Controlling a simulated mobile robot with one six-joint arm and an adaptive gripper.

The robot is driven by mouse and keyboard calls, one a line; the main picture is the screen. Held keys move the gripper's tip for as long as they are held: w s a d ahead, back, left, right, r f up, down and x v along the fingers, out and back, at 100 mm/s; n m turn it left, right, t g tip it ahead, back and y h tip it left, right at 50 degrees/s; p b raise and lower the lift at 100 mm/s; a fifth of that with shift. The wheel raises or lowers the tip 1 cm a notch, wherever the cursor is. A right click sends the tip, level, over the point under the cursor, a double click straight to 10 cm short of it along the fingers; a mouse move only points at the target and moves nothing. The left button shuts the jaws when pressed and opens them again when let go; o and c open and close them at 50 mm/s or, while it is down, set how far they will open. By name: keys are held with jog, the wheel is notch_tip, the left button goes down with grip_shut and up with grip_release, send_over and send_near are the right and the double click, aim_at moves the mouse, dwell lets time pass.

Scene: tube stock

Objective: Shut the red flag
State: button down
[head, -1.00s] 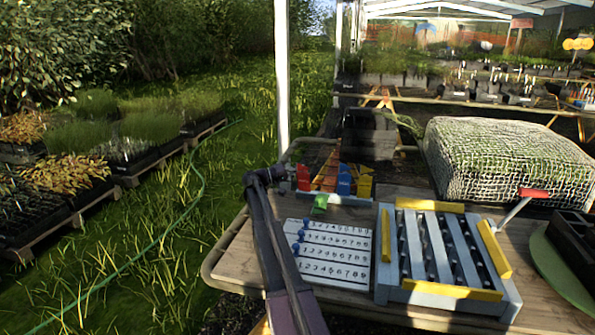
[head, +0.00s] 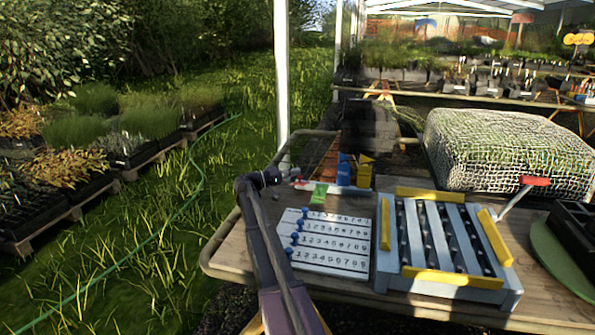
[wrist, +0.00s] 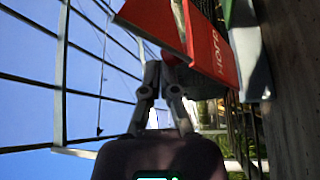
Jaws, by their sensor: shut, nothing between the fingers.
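The red flag (wrist: 212,52) fills the upper middle of the wrist view, a red plate with pale lettering on one face. My gripper (wrist: 166,72) is shut and empty, its fingertips close to the flag's lower edge; whether they touch it I cannot tell. In the head view my gripper (head: 272,176) is at the back left of the bench, left of the flag row. Only a small bit of red (head: 295,172) shows beside it there. The blue flag (head: 344,170) and yellow flag (head: 365,170) stand upright; the green flag (head: 319,193) lies toward the front.
A white numbered board (head: 331,262) with blue pegs lies in front of the flags. A grey slatted frame (head: 412,250) with yellow bars stands right of it, beside a red-handled lever (head: 535,181). A netted bale (head: 505,150) sits at the back right.

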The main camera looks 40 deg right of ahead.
jog(key=shift+s+a+f+b, duration=0.3)
jog(key=shift+a+f+b, duration=0.15)
jog(key=shift+f, duration=0.1)
jog(key=shift+r, duration=0.15)
dwell(0.4)
